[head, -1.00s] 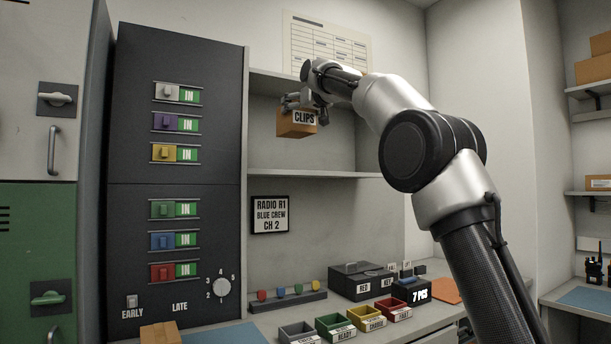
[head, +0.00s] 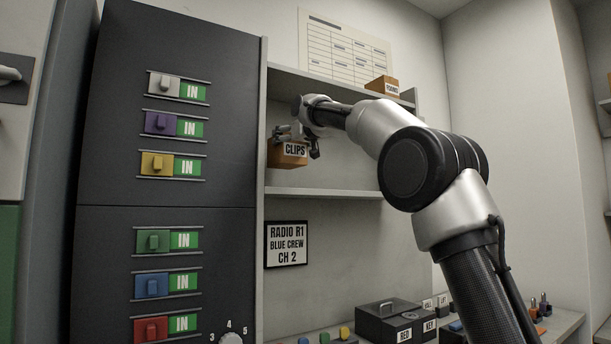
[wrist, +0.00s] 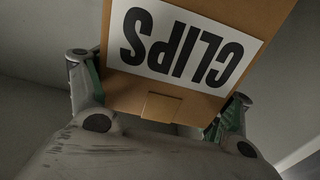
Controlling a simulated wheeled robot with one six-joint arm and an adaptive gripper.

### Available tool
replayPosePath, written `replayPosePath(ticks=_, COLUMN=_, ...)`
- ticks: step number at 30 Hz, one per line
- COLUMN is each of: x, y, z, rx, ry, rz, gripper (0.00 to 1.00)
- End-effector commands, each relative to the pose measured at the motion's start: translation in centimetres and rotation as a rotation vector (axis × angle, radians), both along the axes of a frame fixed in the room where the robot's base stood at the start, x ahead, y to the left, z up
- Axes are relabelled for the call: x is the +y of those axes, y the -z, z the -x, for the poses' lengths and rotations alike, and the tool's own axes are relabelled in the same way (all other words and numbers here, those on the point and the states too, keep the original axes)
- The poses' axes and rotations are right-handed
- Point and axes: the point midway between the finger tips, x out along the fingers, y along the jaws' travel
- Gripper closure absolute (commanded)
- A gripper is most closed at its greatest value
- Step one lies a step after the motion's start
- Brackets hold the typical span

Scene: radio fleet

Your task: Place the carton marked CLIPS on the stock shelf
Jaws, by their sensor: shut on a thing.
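The carton marked CLIPS (head: 287,154) is a small brown box with a white label. My gripper (head: 290,134) is shut on it and holds it from above, in front of the left part of the shelf unit. The carton looks a little above the middle shelf board (head: 325,192); I cannot tell whether it is over the board or in front of it. In the wrist view the carton (wrist: 165,105) sits between my fingers, its label upside down. Which shelf is the stock shelf is not marked in view.
A brown carton (head: 382,85) stands on the top shelf board (head: 330,84). The dark panel with sliders (head: 175,100) is close on the left. A sign (head: 287,244) hangs below the middle board. Black boxes (head: 390,323) stand on the counter. The middle board looks bare.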

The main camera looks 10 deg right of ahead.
Motion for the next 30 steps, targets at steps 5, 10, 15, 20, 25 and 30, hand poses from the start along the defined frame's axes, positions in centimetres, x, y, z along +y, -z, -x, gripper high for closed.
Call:
replayPosePath(ticks=5, x=0.0, y=2.9, z=0.0, rx=0.001, ry=0.000, rz=0.000, gripper=0.53)
replayPosePath(ticks=10, x=0.0, y=4.8, z=0.0, rx=0.000, ry=0.000, rz=0.000, gripper=0.53)
replayPosePath(ticks=15, x=0.0, y=7.0, z=0.0, rx=-0.001, ry=0.001, rz=0.000, gripper=0.53)
replayPosePath(ticks=20, x=0.0, y=7.2, z=0.0, rx=-0.003, ry=0.001, rz=-0.001, gripper=0.53)
replayPosePath(ticks=25, x=0.0, y=7.3, z=0.0, rx=-0.002, ry=0.000, rz=-0.001, gripper=0.53)
replayPosePath(ticks=30, x=0.0, y=7.5, z=0.0, rx=0.000, ry=0.000, rz=0.000, gripper=0.00)
